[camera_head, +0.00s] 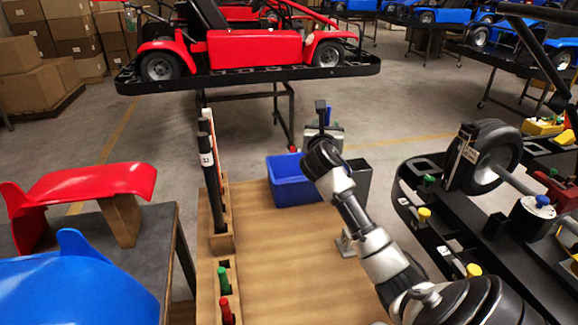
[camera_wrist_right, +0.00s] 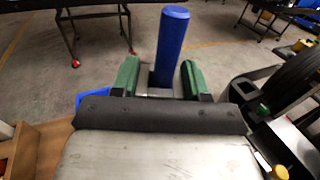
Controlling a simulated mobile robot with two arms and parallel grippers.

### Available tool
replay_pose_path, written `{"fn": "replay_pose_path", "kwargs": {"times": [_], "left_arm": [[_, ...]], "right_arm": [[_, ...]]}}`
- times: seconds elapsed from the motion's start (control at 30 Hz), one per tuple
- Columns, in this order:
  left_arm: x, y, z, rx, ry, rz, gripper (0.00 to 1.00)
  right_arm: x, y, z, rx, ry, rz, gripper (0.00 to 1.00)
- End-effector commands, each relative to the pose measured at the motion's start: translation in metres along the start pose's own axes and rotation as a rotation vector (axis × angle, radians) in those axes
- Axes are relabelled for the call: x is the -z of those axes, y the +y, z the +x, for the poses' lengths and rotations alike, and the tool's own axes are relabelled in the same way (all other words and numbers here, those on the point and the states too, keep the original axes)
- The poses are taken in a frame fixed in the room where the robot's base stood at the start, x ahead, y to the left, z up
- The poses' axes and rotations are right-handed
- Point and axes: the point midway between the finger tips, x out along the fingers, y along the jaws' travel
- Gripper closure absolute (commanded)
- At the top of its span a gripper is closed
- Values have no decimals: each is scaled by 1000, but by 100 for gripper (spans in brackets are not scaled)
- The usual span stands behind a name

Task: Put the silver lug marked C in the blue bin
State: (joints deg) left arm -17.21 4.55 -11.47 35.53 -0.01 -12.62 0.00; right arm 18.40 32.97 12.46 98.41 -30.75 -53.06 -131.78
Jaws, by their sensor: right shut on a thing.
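My right gripper (camera_head: 326,118) is held out above the far end of the wooden bench. In the wrist view its green fingers (camera_wrist_right: 158,78) are shut on a silver lug (camera_wrist_right: 155,91) with an upright blue post (camera_wrist_right: 171,45). No letter can be read on it. The blue bin (camera_head: 290,190) stands on the bench, left of and below the gripper; part of it shows in the wrist view (camera_wrist_right: 91,101). A second grey metal piece (camera_head: 345,244) sits on the bench, partly behind my right arm. My left gripper is out of view.
A dark grey bin (camera_head: 362,180) stands right of the blue bin. A wooden rack (camera_head: 222,243) with black bars and coloured pegs lines the bench's left edge. A kart chassis with a wheel (camera_head: 488,158) is at right.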

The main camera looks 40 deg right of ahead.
Motion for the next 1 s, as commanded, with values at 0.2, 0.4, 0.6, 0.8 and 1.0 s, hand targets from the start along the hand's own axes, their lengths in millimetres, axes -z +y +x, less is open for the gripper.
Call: {"fn": "replay_pose_path", "kwargs": {"times": [0.2,0.4,0.6,0.8,1.0], "left_arm": [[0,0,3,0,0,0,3],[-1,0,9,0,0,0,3],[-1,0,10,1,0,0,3],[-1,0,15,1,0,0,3],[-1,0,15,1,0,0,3]], "right_arm": [[28,47,18,-4,1,6,88],[50,78,32,-2,-2,4,88],[59,88,35,-3,-3,1,88],[88,88,35,-3,-1,1,88],[95,88,35,-3,-4,2,88]]}}
